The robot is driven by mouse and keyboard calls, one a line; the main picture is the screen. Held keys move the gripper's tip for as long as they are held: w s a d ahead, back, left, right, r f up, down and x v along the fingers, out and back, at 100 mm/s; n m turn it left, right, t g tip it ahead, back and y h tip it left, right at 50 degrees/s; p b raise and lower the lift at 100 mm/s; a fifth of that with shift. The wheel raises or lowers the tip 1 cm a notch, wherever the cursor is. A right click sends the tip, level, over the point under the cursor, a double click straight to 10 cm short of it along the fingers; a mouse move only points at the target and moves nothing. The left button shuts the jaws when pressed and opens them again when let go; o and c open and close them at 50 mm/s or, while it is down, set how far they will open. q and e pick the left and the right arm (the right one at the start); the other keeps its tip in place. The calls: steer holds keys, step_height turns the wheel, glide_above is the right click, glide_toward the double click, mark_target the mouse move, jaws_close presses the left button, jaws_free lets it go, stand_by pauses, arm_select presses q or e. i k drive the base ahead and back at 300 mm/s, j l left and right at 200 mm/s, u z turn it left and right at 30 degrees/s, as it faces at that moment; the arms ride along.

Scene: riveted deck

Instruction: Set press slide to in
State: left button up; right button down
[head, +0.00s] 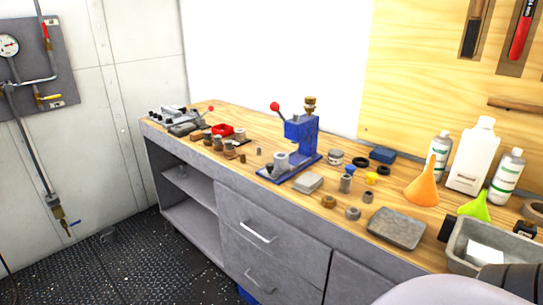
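A blue press (300,130) stands on the wooden workbench (190,115) near the middle of the view. Its lever with a red knob (275,106) sticks up to the left, and a brass-coloured part (310,104) tops it. A grey cylindrical piece (281,160) sits low at the front of the press, over its blue base (270,176). At this size I cannot tell which part is the slide or whether it is in or out. Neither of my grippers is in view.
Several small metal parts and a grey block (308,183) lie around the press. An orange funnel (423,185), bottles (472,155) and a grey bin (490,245) crowd the right end. Dark floor (120,265) is open at left.

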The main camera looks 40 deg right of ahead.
mark_target(281, 166)
steer(key=i+z, duration=0.5)
steer(key=z, duration=0.2)
steer(key=i+z, duration=0.3)
steer(key=k+j, duration=0.05)
steer(key=k, duration=0.05)
